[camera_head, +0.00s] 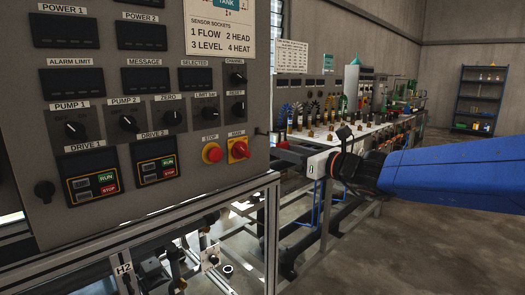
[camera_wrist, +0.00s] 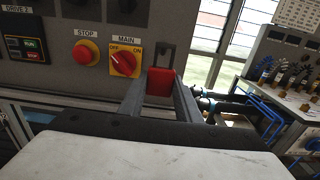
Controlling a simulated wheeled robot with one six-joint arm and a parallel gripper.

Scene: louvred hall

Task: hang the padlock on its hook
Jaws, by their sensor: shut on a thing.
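A red padlock (camera_wrist: 160,84) with a grey shackle standing up is between the fingers of my gripper (camera_wrist: 160,98) in the wrist view. My gripper is shut on its body. The padlock is in front of the grey panel's right edge, just right of the red MAIN switch (camera_wrist: 124,63). I cannot pick out the hook for certain in either view. Whether the shackle touches anything is unclear.
The grey control panel (camera_head: 150,205) fills the left, with a red STOP button (camera_head: 212,153) on a yellow ring near my gripper. Behind my arm is a long bench (camera_head: 350,133) with several fittings. A blue shelf (camera_head: 482,98) stands far right. The floor at right is clear.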

